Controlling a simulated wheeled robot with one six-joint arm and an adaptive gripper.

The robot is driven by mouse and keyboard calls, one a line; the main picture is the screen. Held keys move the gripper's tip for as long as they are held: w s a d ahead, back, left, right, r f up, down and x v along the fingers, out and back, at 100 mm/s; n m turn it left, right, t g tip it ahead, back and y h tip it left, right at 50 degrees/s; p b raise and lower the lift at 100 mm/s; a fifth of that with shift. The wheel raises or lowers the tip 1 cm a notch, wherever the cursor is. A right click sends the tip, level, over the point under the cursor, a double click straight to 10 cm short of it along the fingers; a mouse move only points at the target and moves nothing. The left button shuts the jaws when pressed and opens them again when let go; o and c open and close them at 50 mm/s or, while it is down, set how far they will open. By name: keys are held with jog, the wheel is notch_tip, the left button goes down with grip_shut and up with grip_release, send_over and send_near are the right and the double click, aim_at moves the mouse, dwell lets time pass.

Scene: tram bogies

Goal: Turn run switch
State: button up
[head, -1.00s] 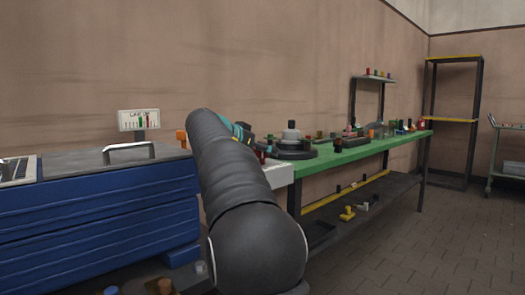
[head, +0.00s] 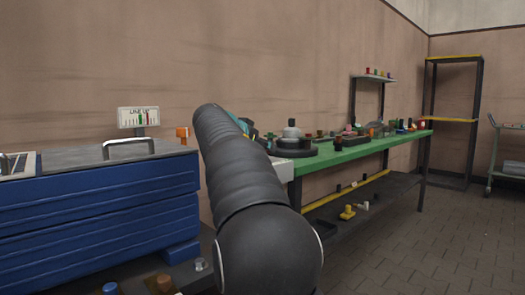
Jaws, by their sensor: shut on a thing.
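The run switch itself cannot be made out. A pale box (head: 284,168) sits at the left end of the green bench (head: 362,150), and my arm hides most of it. My gripper (head: 250,134) shows only as small teal and dark parts past the far end of my dark arm, above and just left of that box. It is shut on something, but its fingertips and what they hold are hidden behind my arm.
A blue drawer cabinet (head: 95,215) with a metal handle (head: 128,148) stands left of my arm. An orange piece (head: 182,133) stands behind it. Several small parts and a round dark base (head: 292,150) crowd the bench.

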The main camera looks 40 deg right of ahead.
jog(key=shift+s+n+t+b, duration=0.15)
jog(key=shift+n+t+b, duration=0.25)
jog(key=shift+n+t, duration=0.45)
jog(key=shift+r+n+t+y, duration=0.15)
jog(key=shift+n+t+y, duration=0.7)
jog(key=shift+t, duration=0.1)
jog(key=shift+n+t+y+p, duration=1.65)
jog(key=shift+n+t+p, duration=0.2)
jog(key=shift+n, duration=0.25)
jog(key=shift+d+f+n+t+y+b, duration=0.15)
jog(key=shift+n+t+y, duration=0.1)
jog(key=shift+n+y, duration=0.2)
jog(key=shift+a+f+n+t+y+b, duration=0.1)
jog(key=shift+n+t+y+b, duration=0.1)
jog(key=shift+n+y, duration=0.25)
jog(key=n+t+y+b, duration=0.1)
jog(key=n+y+b, duration=0.1)
jog(key=y, duration=0.1)
jog(key=shift+n+b, duration=0.4)
jog(key=shift+n+y+b, duration=0.4)
jog(key=shift+n+y, duration=0.7)
jog(key=shift+y, duration=0.3)
jog(key=o, duration=1.2)
jog(key=shift+c, duration=0.2)
jog(key=shift+r, duration=0.1)
